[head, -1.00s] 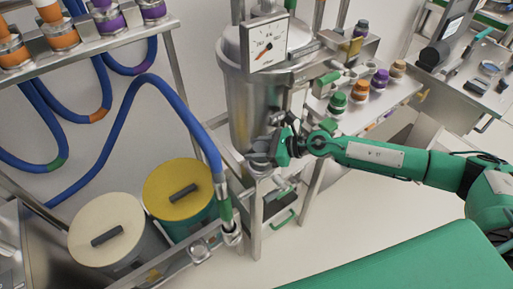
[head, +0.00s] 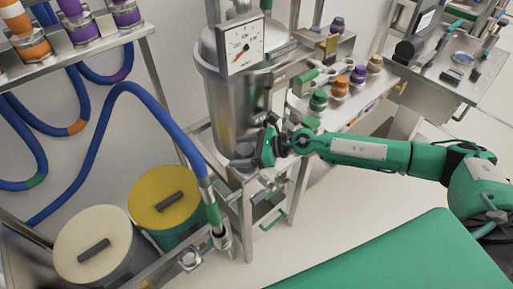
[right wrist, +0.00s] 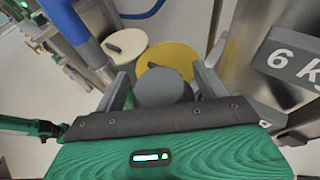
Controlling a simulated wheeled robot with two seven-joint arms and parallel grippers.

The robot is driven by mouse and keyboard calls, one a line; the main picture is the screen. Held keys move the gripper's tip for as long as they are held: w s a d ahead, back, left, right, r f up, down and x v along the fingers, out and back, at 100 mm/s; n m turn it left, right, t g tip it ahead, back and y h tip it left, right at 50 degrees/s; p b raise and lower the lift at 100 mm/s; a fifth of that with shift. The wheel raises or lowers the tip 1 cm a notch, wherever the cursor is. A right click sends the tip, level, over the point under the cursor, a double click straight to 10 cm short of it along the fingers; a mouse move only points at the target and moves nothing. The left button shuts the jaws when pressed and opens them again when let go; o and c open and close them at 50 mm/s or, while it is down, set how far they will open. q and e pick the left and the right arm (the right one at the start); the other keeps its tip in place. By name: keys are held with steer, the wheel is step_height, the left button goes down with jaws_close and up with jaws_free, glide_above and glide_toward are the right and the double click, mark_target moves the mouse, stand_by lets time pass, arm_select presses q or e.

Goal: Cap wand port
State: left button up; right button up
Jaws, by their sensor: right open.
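My right gripper (head: 252,153) is at the lower front of the steel vessel (head: 232,105) in the head view. Its fingers stand apart in the right wrist view (right wrist: 163,85). A grey round disc (right wrist: 160,87), perhaps the cap, lies between the fingers; I cannot tell whether they touch it. A small grey piece also shows at the fingertips in the head view (head: 243,150). The blue hose (head: 160,100) ends in a green and steel wand (head: 213,212) standing in a steel holder. The port itself I cannot make out for certain. My left gripper is out of view.
A yellow-lidded bin (head: 150,210) and a cream-lidded bin (head: 75,255) stand at lower left. A gauge (head: 242,47) sits on the vessel. Several coloured caps stand on a shelf (head: 310,108) to the right. A green surface (head: 400,260) fills the lower right.

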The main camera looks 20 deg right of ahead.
steer(key=b+v, duration=0.6)
steer(key=v, duration=0.7)
steer(key=shift+d, duration=0.2)
steer(key=shift+s+d, duration=0.1)
